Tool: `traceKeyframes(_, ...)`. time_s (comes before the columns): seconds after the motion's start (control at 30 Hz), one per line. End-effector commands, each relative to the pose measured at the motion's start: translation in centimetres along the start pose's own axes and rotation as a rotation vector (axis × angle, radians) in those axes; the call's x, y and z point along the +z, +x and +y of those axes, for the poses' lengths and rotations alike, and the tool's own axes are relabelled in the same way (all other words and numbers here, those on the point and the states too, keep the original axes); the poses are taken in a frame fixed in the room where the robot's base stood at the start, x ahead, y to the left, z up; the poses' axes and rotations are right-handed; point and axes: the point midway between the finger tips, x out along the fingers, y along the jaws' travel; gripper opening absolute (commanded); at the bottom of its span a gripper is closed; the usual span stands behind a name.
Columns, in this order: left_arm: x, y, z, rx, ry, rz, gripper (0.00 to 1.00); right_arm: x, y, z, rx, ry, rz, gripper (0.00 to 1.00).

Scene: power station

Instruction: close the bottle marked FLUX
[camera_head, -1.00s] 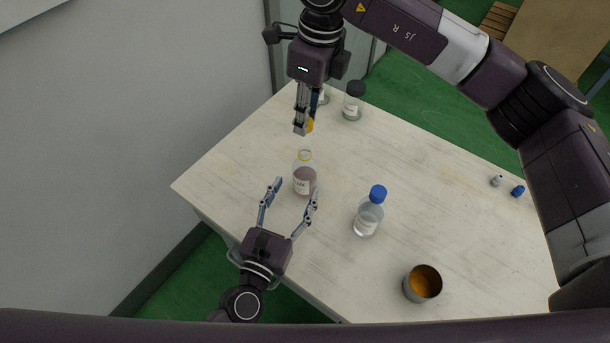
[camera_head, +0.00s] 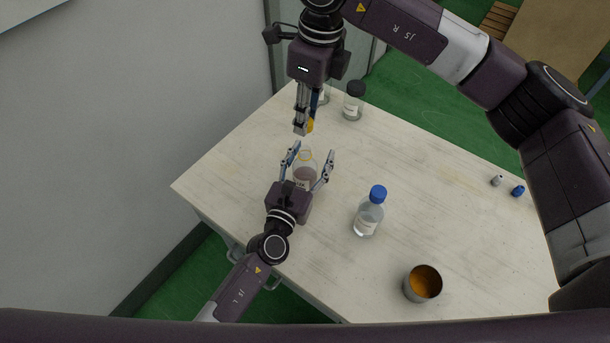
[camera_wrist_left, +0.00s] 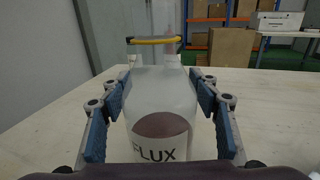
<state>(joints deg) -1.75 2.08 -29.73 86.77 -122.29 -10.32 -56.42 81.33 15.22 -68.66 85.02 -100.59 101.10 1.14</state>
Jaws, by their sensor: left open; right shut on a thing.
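The bottle marked FLUX (camera_head: 305,180) stands upright on the table, clear glass with dark reddish liquid, a white label and a yellow ring at its neck. No cap shows on its neck. In the left wrist view the bottle (camera_wrist_left: 160,105) stands between the pads, the word FLUX low on it. My left gripper (camera_head: 311,153) is open, its fingers on either side of the bottle with gaps visible in the wrist view. My right gripper (camera_head: 302,128) points down above and behind the bottle, shut on a small yellow thing (camera_head: 310,125), likely a cap, mostly hidden by the fingers.
A clear bottle with a blue cap (camera_head: 368,212) stands right of the FLUX bottle. A metal cup with orange contents (camera_head: 422,284) is near the front edge. A black-capped bottle (camera_head: 353,102) and another, partly hidden, stand at the back. Two small caps (camera_head: 508,186) lie far right.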

Motion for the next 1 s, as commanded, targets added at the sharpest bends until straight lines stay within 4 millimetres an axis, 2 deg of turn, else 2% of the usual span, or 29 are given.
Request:
traceKeyframes(0.3, 0.04, 0.17, 0.01, 0.000, -0.001, -0.001, 0.55, 0.01, 0.00, 0.01, 0.000, 0.000, 0.000, 0.16)
traceKeyframes(0.8, 0.02, 0.14, 0.01, 0.001, -0.001, 0.000, 0.00, 0.01, 0.00, 0.01, 0.000, 0.000, 0.000, 0.16)
traceKeyframes(1.0, 0.02, 0.14, 0.01, 0.000, -0.001, 0.000, 0.00, 0.01, 0.00, 0.00, 0.000, 0.000, 0.000, 0.16)
